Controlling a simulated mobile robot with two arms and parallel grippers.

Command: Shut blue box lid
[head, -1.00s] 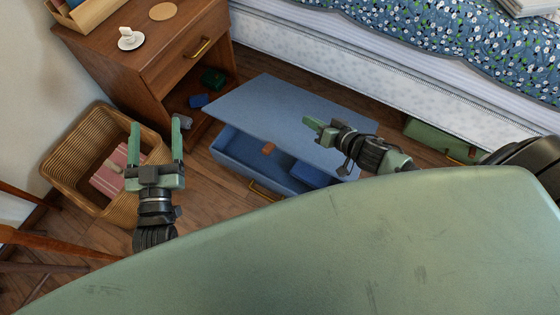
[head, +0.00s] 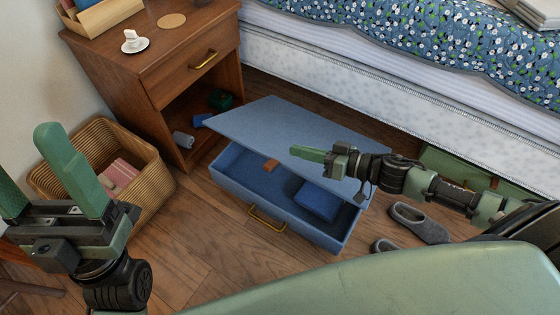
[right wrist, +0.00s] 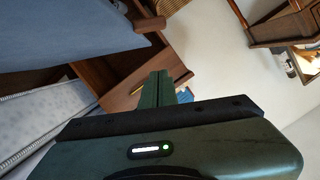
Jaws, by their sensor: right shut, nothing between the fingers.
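The blue box (head: 231,197) stands on the floor by the bed, with a brass handle on its front. Its blue lid (head: 262,122) is raised and slanted, leaving the front open. A brown item and a blue item (head: 318,202) lie inside. My right gripper (head: 296,152) is shut and empty, in front of the lid in the head view; I cannot tell whether it touches. In the right wrist view its closed fingers (right wrist: 160,88) show, with the blue lid (right wrist: 60,35) at upper left. My left gripper (head: 28,165) is open and empty at the left, away from the box.
A wooden nightstand (head: 165,75) stands behind the box at left. A wicker basket (head: 150,190) is beside it. Grey slippers (head: 418,222) and a green case (head: 440,165) are at the right. Floor in front of the box is clear.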

